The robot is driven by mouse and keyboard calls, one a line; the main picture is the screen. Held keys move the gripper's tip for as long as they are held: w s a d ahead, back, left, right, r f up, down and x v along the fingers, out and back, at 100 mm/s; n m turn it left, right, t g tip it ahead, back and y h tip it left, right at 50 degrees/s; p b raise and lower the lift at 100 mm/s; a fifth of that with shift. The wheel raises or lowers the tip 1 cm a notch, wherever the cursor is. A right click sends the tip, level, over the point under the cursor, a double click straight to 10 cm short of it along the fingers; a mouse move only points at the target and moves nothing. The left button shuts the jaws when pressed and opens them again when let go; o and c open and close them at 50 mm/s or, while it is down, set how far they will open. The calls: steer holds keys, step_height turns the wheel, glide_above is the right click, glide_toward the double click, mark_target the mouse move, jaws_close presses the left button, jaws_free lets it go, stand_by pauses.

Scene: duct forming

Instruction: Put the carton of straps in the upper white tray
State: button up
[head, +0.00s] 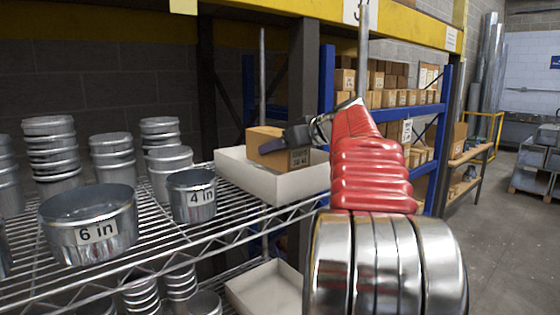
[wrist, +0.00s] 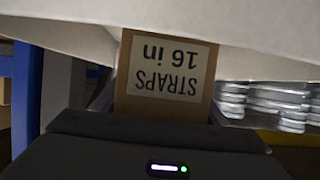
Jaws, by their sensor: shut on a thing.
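The carton of straps (head: 265,145) is a small brown box. Its label, "STRAPS 16 in", shows upside down in the wrist view (wrist: 166,75). My gripper (head: 290,143) is shut on the carton from the right. In the head view the carton is at the upper white tray (head: 285,188), within its rim; I cannot tell whether it touches the tray floor. The tray sits on the upper wire shelf, and pale surfaces show around the carton in the wrist view. A lower white tray (head: 270,288) is on the shelf below, partly hidden by my arm.
On the upper wire shelf (head: 150,228), left of the tray, stand a "6 in" metal ring (head: 88,225), a "4 in" ring (head: 192,195) and several stacks of rings. A dark post (head: 303,100) stands behind the tray. Blue racks with many cartons are behind.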

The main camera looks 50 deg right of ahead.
mark_target(300, 153)
steer(key=shift+f, duration=1.9)
steer(key=o, duration=1.4)
steer(key=shift+f, duration=0.15)
steer(key=shift+c, duration=0.2)
steer(key=v, duration=1.2)
